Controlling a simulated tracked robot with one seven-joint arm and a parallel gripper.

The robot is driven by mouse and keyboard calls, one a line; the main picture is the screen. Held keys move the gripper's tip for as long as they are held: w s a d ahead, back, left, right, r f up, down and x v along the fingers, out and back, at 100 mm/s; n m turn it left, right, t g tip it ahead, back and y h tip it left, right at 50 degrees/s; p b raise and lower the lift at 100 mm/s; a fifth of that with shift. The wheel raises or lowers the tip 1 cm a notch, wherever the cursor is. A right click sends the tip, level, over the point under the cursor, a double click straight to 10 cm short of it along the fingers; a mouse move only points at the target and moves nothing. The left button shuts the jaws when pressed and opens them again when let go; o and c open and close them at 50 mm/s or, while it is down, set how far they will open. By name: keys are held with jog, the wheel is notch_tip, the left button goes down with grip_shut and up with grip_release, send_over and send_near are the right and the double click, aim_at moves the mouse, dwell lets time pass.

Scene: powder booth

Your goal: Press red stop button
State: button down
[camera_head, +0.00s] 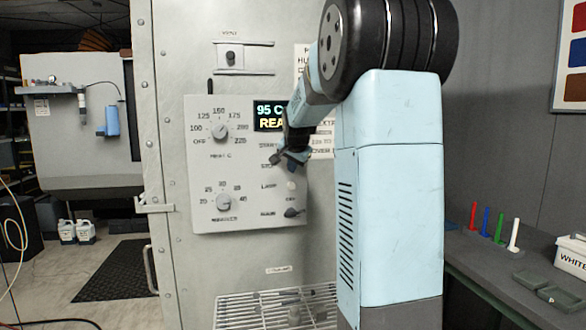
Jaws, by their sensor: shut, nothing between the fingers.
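The control panel (240,180) is a pale grey plate on the front of the large grey cabinet. Its label column reads START and STOP (267,167), with a lamp label below. No red button shows; the spot to the right of the STOP label is partly covered by my gripper. My gripper (279,158) is shut and empty, in front of the panel at the height of the START and STOP labels. I cannot tell whether it touches the panel. The display (268,116) above reads 95 C and a partly hidden second line.
Two dials, upper (220,130) and lower (223,202), sit left on the panel. A pale button (291,186) and dark switch (293,212) lie below my gripper. A wire rack (245,308) is under the panel. A bench with coloured pegs (486,222) stands right.

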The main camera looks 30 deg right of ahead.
jog(key=shift+s, duration=0.15)
jog(key=shift+s+a, duration=0.25)
jog(key=shift+s, duration=0.45)
jog(key=shift+s+a, duration=0.25)
jog(key=shift+s, duration=0.55)
jog(key=shift+s+a, duration=0.2)
jog(key=shift+s, duration=0.6)
jog(key=shift+s+a, duration=0.25)
jog(key=shift+s, duration=0.55)
jog(key=s+a+f+n+g+y, duration=0.1)
jog(key=s+a+n, duration=0.3)
jog(key=s, duration=0.6)
jog(key=s+a+f+n+y, duration=0.1)
jog(key=s+a+f+n, duration=0.3)
jog(key=s+a, duration=0.5)
jog(key=s+a+f+n+g+y, duration=0.1)
jog(key=s+a+f+n, duration=0.2)
jog(key=s, duration=1)
jog(key=a, duration=0.3)
jog(key=shift+a+n+g, duration=0.3)
jog(key=shift+a+n, duration=0.05)
jog(key=shift+n, duration=0.05)
jog(key=c, duration=1.9)
grip_release()
